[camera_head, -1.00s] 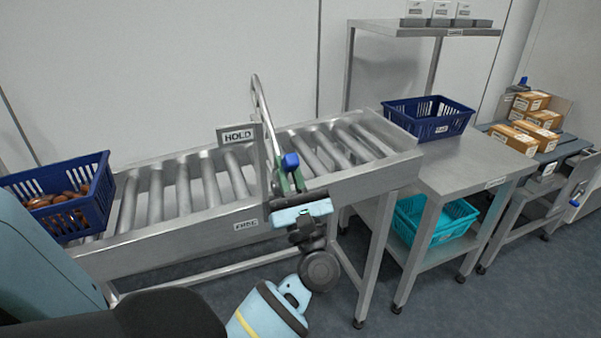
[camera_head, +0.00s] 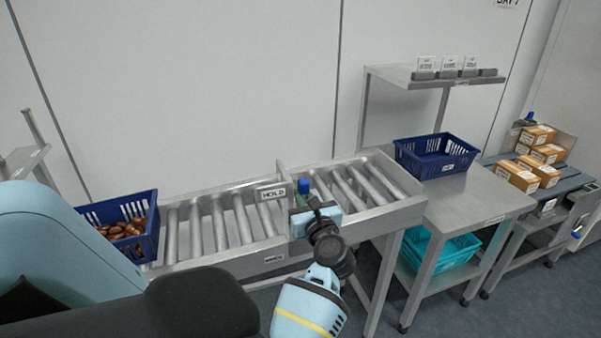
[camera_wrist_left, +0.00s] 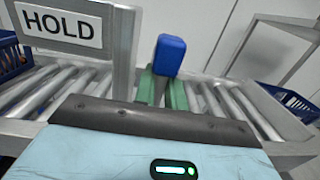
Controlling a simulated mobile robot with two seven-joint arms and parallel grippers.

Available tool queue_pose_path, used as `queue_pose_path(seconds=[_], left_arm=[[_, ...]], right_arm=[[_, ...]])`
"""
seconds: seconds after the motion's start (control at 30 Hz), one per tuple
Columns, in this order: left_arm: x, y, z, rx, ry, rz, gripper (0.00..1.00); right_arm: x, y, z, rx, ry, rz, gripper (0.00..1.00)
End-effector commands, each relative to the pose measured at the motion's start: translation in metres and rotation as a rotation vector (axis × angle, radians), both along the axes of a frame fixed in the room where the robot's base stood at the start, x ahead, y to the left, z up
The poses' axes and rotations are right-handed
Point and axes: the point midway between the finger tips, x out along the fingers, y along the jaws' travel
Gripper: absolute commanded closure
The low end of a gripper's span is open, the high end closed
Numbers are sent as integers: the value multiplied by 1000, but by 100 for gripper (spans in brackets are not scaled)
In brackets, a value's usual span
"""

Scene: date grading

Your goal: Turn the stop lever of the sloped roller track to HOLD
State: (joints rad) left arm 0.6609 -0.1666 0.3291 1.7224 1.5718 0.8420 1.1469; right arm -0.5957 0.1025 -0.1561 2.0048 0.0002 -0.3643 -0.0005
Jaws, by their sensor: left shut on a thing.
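The sloped roller track (camera_head: 230,262) runs across the middle of the head view. Its HOLD plate (camera_head: 272,193) stands at the far side and shows large in the left wrist view (camera_wrist_left: 62,25). My left gripper (camera_head: 311,200), with green fingers, is shut on the lever just under the knob. The lever's shaft is mostly hidden. My right gripper is not in view.
A blue crate of dates (camera_head: 153,232) sits on the track's left end. An empty blue crate (camera_head: 470,163) stands on the steel table (camera_head: 485,200) at right, with a turquoise crate (camera_head: 440,255) below. Cartons (camera_head: 520,180) lie further right.

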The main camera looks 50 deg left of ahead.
Motion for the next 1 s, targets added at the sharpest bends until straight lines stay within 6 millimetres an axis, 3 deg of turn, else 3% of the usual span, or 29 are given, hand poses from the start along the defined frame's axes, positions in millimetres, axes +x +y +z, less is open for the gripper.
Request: queue_pose_path(seconds=[0.17, 0.57, 0.6, 0.73, 1.0], left_arm=[[1, 3, 2, -22, 8, 0, 100], [1, 4, 1, -27, 11, 1, 100], [1, 4, 1, -27, 11, 1, 87], [1, 4, 1, -27, 11, 1, 70], [1, 4, 0, -27, 12, 2, 70]], right_arm=[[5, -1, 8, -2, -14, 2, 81], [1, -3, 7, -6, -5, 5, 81], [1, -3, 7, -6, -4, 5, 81], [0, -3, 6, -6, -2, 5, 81], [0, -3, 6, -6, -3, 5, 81]])
